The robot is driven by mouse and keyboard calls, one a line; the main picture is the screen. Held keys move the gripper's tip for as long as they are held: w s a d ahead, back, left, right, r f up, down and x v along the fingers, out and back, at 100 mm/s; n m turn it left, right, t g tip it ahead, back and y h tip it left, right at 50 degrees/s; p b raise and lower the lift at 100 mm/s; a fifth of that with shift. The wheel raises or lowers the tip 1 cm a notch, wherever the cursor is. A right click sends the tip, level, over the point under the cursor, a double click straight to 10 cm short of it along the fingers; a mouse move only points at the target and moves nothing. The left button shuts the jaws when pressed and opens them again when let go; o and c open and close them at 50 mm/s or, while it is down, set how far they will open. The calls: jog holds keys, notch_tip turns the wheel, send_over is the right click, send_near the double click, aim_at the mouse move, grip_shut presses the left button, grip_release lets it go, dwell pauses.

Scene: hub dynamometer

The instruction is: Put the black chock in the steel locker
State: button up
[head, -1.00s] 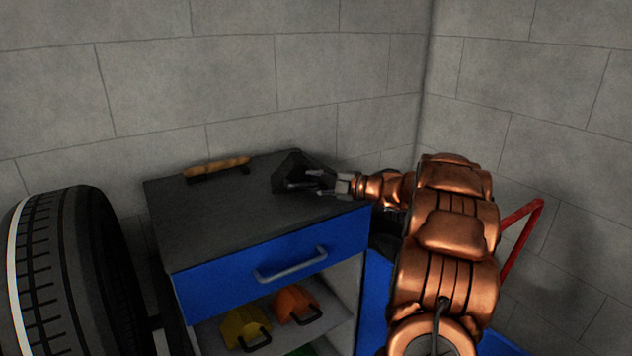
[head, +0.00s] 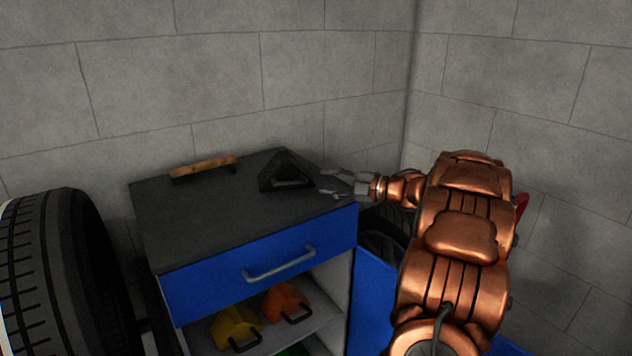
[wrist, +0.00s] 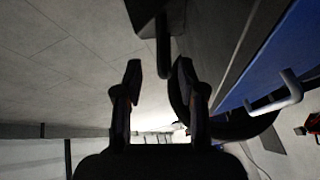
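The black chock (head: 287,173), a dark wedge with a bar handle, rests on the dark top of a blue-fronted cabinet (head: 215,215), near its back right corner. My gripper (head: 328,181) is just to the right of the chock, at the cabinet top's right edge. In the wrist view its two fingers (wrist: 158,76) are spread with nothing between them. The chock's dark body and handle (wrist: 162,45) show ahead of the fingertips, apart from them. I cannot identify a steel locker in these views.
A wooden-handled brush (head: 204,166) lies at the cabinet top's back left. Yellow (head: 235,327) and orange (head: 285,301) chocks sit on the open shelf below the drawer. A large tyre (head: 55,270) stands at left. Block walls close off the back and right.

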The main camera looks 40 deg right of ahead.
jog(key=shift+v, duration=2)
